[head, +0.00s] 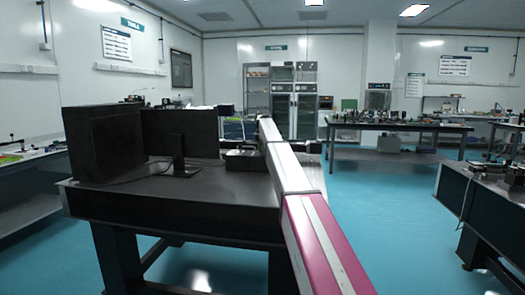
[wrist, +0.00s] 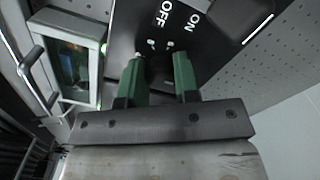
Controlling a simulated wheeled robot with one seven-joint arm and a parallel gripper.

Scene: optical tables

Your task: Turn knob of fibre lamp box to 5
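A dark panel (wrist: 190,18) with white OFF and ON lettering fills the top of the wrist view; it looks like part of the fibre lamp box. Small pale metal parts (wrist: 160,44) sit below the word OFF. My gripper (wrist: 160,60) has two green fingers, spread apart, with the tips close to the panel below the lettering. Nothing is clearly held between them. I cannot make out the knob's dial or number; the fingers may hide it. In the head view a small grey box (head: 244,162) stands on the dark table beside my arm, and my gripper is not clearly visible.
A light-framed device with a window (wrist: 73,65) and metal handle (wrist: 30,60) is close left of my fingers. A perforated surface (wrist: 235,72) lies right. In the head view a monitor (head: 180,135) and black case (head: 103,143) stand on the table (head: 215,195).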

